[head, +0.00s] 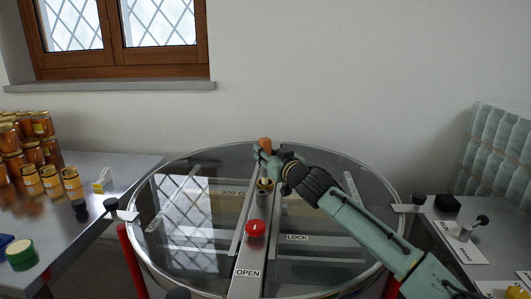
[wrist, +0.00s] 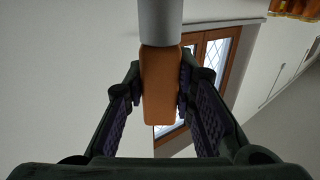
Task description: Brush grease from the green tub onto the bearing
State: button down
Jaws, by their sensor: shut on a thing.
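My gripper (head: 267,153) is above the middle of the round glass-topped tank. In the wrist view, its fingers (wrist: 160,88) are shut on the orange-brown handle of a brush (wrist: 160,105). A grey cylindrical part of the brush runs out of the top of that view, and its bristles are not visible. In the head view only an orange end of the brush (head: 265,143) shows above the fingers. What looks like the bearing (head: 264,186), a dark and brass-coloured ring, sits on the central bar just below my gripper. The green tub (head: 20,254) stands on the left table, far from my gripper.
A red knob (head: 255,229) stands on the tank's central bar (head: 246,272), in front of the bearing. Stacked amber jars (head: 34,140) fill the back of the left table (head: 110,168). A right-hand table (head: 490,245) carries small dark fittings and labels. A window is behind, left.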

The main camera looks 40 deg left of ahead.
jog(key=shift+f, duration=0.25)
jog(key=shift+s+d, duration=0.2)
jog(key=shift+s, duration=0.15)
dwell(0.4)
jog(key=shift+w, duration=0.1)
jog(key=shift+w+a+p, duration=0.4)
jog(key=shift+w+p, duration=0.1)
jog(key=shift+w, duration=0.1)
jog(key=shift+s, duration=0.1)
jog(key=shift+s+d, duration=0.4)
jog(key=shift+s, duration=0.2)
jog(key=shift+w, duration=0.15)
jog(key=shift+w+a, duration=0.4)
jog(key=shift+w, duration=0.15)
